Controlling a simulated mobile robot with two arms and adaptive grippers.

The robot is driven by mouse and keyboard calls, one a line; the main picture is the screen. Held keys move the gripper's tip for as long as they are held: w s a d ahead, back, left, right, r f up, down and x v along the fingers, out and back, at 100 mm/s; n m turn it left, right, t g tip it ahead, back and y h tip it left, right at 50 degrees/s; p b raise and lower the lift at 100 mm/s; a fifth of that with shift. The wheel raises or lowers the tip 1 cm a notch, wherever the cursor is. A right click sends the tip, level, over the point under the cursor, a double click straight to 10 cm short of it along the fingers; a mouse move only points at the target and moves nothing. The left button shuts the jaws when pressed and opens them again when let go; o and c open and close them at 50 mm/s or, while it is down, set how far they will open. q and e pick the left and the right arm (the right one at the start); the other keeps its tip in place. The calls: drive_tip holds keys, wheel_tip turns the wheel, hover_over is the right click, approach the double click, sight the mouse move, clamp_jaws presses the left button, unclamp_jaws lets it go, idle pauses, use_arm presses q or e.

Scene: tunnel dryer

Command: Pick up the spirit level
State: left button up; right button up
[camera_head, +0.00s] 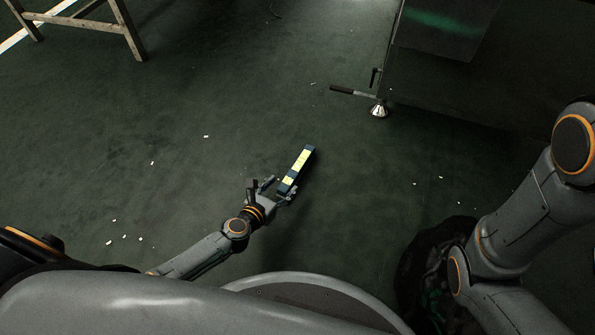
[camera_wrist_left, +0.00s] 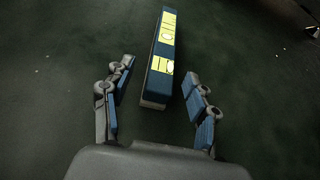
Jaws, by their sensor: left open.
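The spirit level (camera_head: 298,168) is a dark blue bar with bright yellow faces. It lies on the dark green floor in the middle of the head view, slanting up to the right. My left gripper (camera_head: 280,189) is open at its near end. In the left wrist view the level (camera_wrist_left: 163,57) runs away from me, its near end reaching between the fingertips of the open gripper (camera_wrist_left: 160,78). Gaps show on both sides, and I cannot tell how high the fingers are above the floor. My right arm shows at the right; its gripper is out of view.
A machine (camera_head: 455,80) with a metal foot (camera_head: 379,110) and a handle (camera_head: 345,91) stands at the upper right. A wooden trestle leg (camera_head: 131,30) is at the upper left. A dark bag-like thing (camera_head: 432,262) lies at the lower right. Small white scraps dot the mostly clear floor.

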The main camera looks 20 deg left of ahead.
sight(294, 175)
use_arm(q)
drive_tip(key=x, duration=0.2)
drive_tip(key=shift+w+f+b, duration=0.2)
drive_tip(key=shift+w+b, duration=0.05)
drive_tip(key=shift+b, duration=0.1)
drive_tip(key=b+x, duration=0.3)
drive_tip(key=x, duration=0.1)
drive_tip(key=shift+w+d+f, duration=0.1)
drive_tip(key=shift+d+f, duration=0.15)
drive_tip(key=shift+w, duration=0.35)
clamp_jaws()
drive_tip(key=shift+d+r, duration=0.1)
